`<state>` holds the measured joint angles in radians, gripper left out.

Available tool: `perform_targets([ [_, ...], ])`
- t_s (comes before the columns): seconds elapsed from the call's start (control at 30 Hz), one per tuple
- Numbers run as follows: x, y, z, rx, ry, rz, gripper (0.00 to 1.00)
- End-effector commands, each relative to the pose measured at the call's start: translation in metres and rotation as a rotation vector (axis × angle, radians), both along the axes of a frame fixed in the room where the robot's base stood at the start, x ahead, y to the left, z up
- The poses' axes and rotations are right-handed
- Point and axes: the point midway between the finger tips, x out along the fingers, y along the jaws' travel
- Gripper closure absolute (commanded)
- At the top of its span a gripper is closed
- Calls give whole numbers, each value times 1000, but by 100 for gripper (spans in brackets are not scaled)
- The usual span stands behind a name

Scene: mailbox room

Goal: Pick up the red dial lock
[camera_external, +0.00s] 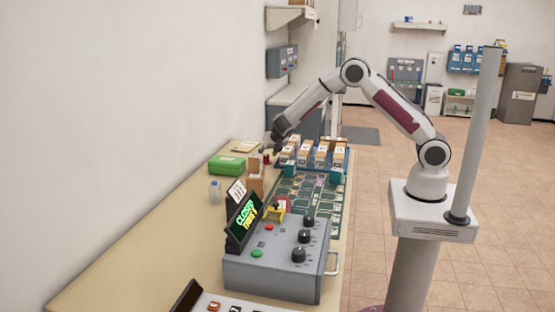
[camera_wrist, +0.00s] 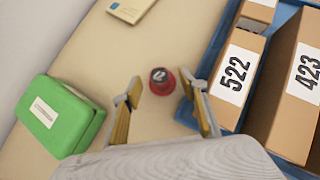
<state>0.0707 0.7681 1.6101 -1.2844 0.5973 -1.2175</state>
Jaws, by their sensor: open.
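The red dial lock (camera_wrist: 161,81) stands on the beige table, a round red base with a dark top that bears a white mark. It shows in the wrist view a little beyond my fingertips and between their lines. In the external view a small red piece of it (camera_external: 267,158) shows below my gripper (camera_external: 275,143). In the wrist view my gripper (camera_wrist: 168,105) is open and empty, with one finger on each side of the lock's line. The lock is apart from both fingers.
A green case (camera_wrist: 62,117) lies left of the lock. A tan booklet (camera_wrist: 131,9) lies behind. A grey control box (camera_external: 275,262) stands nearer the external camera.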

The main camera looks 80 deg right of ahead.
Motion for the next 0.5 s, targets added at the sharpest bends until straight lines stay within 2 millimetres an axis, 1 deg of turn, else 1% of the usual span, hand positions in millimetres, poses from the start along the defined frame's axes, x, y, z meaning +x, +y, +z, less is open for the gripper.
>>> perform_targets([
  [0.1, 6, -7, -10, 0, 1, -1, 57],
  [0.23, 10, -14, -18, 0, 1, -1, 57],
  [0.5, 14, -19, -23, 0, -1, -1, 57],
])
